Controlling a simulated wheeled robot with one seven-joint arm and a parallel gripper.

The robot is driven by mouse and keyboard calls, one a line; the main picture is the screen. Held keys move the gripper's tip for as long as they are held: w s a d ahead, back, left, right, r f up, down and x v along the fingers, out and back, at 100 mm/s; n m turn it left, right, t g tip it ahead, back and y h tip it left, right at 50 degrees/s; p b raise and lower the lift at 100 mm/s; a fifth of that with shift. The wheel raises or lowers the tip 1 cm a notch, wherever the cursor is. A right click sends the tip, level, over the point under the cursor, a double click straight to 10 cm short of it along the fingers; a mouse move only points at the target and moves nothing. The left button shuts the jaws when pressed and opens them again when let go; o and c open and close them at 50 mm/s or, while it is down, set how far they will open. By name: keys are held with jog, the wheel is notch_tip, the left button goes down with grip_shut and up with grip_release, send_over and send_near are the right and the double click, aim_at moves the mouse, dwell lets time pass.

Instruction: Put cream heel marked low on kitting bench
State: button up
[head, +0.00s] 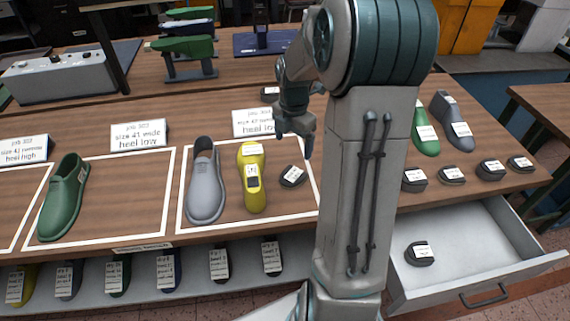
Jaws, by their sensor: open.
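The wooden kitting bench (122,205) has white outlined areas with job cards. My gripper (295,140) is open and empty, above the bench in front of a partly hidden card. A dark heel piece with a white label (292,175) lies just below the gripper in the picture, beside a yellow last (252,178). Several dark labelled heel pieces (414,180) sit in a row at the right. One more dark piece (419,253) lies in an open drawer (510,262). Their label text is too small to read. I cannot make out a cream heel; my arm hides part of the bench.
A green shoe (64,198) stands in the area at left. Green and grey lasts (454,122) stand at right.

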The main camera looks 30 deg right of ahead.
jog(key=s+a+r+m+t, duration=0.1)
jog(key=s+a+r+m, duration=0.4)
jog(key=s+a+m, duration=0.2)
jog(key=s+a+r+m+t, duration=0.2)
jog(key=s+a+r+m, duration=0.3)
jog(key=s+m, duration=0.7)
jog(key=a+m, duration=0.2)
jog(key=shift+s+r+m+t, duration=0.2)
jog(key=shift+m+t, duration=0.1)
jog(key=shift+m, duration=0.1)
jog(key=shift+a, duration=0.1)
